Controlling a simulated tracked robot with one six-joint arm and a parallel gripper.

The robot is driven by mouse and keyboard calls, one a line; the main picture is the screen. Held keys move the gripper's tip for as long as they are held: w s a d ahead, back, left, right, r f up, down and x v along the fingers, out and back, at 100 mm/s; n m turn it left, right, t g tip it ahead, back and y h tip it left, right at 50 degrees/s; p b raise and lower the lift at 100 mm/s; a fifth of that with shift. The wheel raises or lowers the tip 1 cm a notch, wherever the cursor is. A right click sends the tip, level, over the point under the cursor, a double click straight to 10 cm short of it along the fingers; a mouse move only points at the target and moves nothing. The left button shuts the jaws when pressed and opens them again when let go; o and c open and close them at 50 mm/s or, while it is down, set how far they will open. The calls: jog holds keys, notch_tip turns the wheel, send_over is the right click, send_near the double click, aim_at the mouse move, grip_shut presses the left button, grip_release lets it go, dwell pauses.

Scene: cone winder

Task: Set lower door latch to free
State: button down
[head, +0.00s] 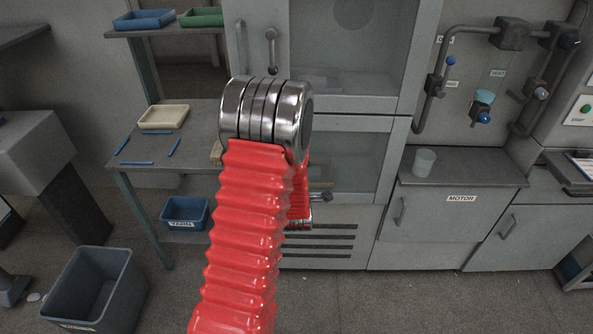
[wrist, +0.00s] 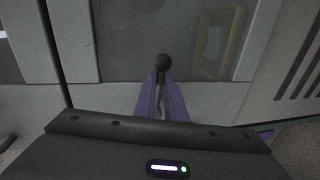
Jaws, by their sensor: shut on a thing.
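The lower door latch is a short dark handle with a ball knob (wrist: 162,60). In the wrist view the knob sticks out just past the purple fingers of my gripper (wrist: 161,86), which are shut on the handle's shaft. In the head view the latch (head: 325,197) points to the right, roughly level, at the left part of the lower door (head: 367,165). The lower door appears closed. My red arm hides the latch's pivot and most of my gripper in the head view.
An upper latch (head: 271,36) hangs downward beside the upper door (head: 345,50). A side table (head: 125,180) with a cream tray (head: 163,117) stands left. A counter (head: 455,168) with a clear cup (head: 424,162) stands right. Floor in front is open.

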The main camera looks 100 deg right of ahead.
jog(key=shift+w, duration=0.3)
jog(key=c, duration=2.2)
grip_release()
jog(key=o, duration=0.4)
jog(key=shift+s, duration=0.1)
